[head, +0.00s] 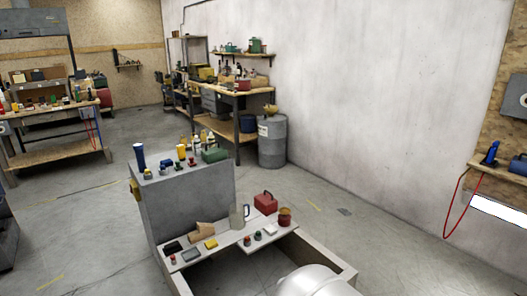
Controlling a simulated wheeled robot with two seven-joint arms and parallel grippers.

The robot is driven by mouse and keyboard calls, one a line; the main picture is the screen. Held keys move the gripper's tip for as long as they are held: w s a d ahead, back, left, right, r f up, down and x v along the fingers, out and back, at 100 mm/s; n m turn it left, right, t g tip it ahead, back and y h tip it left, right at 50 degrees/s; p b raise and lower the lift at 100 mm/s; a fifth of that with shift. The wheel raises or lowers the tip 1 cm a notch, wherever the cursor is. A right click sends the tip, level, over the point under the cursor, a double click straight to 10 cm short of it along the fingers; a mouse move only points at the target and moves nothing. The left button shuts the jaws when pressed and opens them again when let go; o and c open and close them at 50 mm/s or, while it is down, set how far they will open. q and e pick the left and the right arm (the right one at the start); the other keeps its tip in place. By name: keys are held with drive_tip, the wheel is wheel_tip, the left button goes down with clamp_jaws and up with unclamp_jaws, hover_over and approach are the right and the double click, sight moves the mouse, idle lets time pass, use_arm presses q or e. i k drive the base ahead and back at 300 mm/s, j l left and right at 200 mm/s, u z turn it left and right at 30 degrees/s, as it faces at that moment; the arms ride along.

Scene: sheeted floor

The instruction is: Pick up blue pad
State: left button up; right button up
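No clearly blue pad can be made out in the head view. On the low pale bench (222,254) lie a black flat piece (172,246), a dark grey flat piece (191,255) and a yellow flat piece (211,244). Small blue items (163,170) sit on the grey cabinet (195,200) behind, too small to tell what they are. Neither of my grippers is in view.
A grey drum (272,142) stands by the wall. Floor left of the cabinet is open.

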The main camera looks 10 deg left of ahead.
sight(168, 162)
drive_tip(key=i+j+z, duration=0.15)
drive_tip(key=j, duration=0.6)
drive_tip(key=i+j+z, duration=0.15)
drive_tip(key=j, duration=0.6)
drive_tip(key=i+j+z, duration=0.15)
drive_tip(key=j, duration=0.6)
drive_tip(key=j+z, duration=0.15)
drive_tip(key=j, duration=0.65)
drive_tip(key=i, duration=0.05)
